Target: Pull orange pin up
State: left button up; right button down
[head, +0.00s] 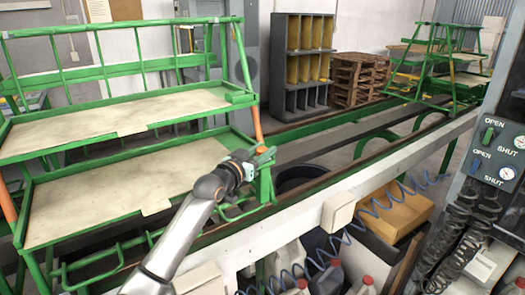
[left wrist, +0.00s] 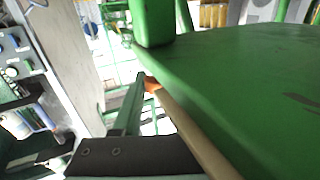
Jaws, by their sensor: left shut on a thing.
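The orange pin (head: 262,149) is a small orange piece at the near right corner of the green cart (head: 180,123), level with its lower shelf. My left gripper (head: 259,160) reaches that corner from below and is shut on the pin. In the left wrist view, the two fingers of my left gripper (left wrist: 145,88) come together at the small orange piece (left wrist: 151,84), beside a large green metal part (left wrist: 240,90). Most of the pin is hidden by the fingers and the green metal. My right gripper is in neither view.
A long orange bar (head: 248,95) runs down the cart's right post, above my gripper. A pale rail (head: 375,170) crosses to the right of the cart. A panel with OPEN/SHUT switches (head: 495,150) stands at the far right. Jugs and a cardboard box (head: 400,215) lie below the rail.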

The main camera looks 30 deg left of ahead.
pick_arm(q)
grip_shut()
dwell(0.8)
